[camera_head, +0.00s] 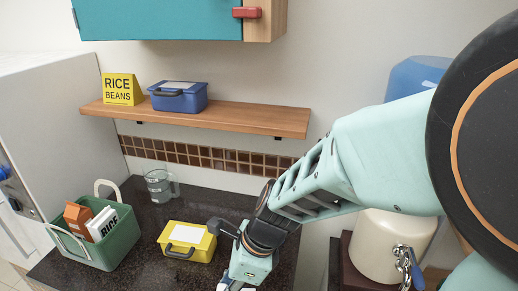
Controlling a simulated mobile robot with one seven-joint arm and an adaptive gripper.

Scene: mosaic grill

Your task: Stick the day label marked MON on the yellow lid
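A yellow lunch box (188,242) stands on the dark counter, its lid upward. The yellow lid has a pale blank-looking rectangle (187,233) on top and a dark handle at the front. My gripper (236,283) points down just right of and in front of the box, apart from it in the picture. Its fingertips are at or past the bottom picture edge, so I cannot tell whether it is open or holds anything. I see no day label marked MON in this view.
A green basket (114,248) with cartons stands left on the counter (150,262), with a clear jug (159,186) behind. A cream dispenser (385,248) stands right.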

